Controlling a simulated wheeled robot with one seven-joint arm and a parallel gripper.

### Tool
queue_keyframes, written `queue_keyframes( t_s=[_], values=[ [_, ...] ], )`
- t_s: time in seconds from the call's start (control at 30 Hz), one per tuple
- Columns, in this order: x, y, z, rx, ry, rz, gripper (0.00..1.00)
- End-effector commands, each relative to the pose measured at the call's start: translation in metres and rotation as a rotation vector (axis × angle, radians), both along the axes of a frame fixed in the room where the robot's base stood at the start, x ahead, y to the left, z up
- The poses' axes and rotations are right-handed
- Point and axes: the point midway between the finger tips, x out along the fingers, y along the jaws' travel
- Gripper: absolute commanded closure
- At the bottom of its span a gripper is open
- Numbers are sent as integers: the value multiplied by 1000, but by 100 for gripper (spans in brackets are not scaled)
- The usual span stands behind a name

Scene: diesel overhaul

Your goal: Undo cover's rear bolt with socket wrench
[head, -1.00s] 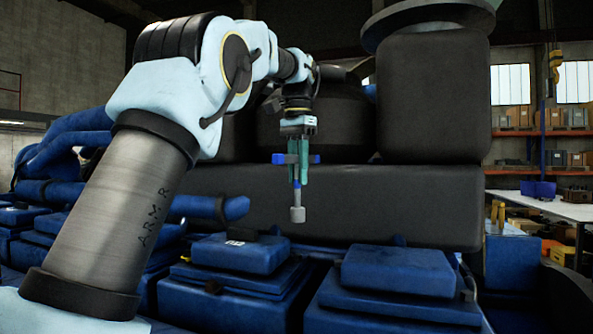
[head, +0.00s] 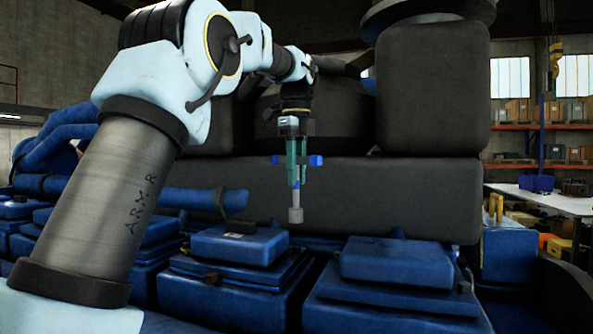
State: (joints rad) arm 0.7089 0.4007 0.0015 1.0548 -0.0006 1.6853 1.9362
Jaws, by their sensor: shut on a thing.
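My gripper (head: 297,173) hangs pointing down in the middle of the head view, its green fingers shut on the socket wrench (head: 296,203). The wrench has a blue cross handle and a grey shaft with a socket at its lower end. The socket hangs free in the air, above and beyond the gap between two blue engine covers. One cover (head: 240,246) with a small light label is at the centre left, and another cover (head: 397,262) is at the right. I cannot make out the rear bolt clearly.
A long dark engine block (head: 400,195) stands behind the wrench, with large black housings above it. Blue pipes (head: 65,145) run at the left. A white table (head: 550,203) and shelves (head: 560,135) with boxes are at the far right.

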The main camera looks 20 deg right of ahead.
Motion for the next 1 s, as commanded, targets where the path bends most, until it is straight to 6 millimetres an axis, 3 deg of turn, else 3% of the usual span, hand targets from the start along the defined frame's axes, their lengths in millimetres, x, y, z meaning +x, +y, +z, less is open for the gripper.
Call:
queue_keyframes(
  t_s=[0.7, 0.93, 1.0],
  values=[
    [0, 1, -17, -1, 0, -1097, 100],
    [1, 2, -18, -1, -2, -1203, 100],
    [0, 1, -36, 1, 1, -1202, 100]
  ],
)
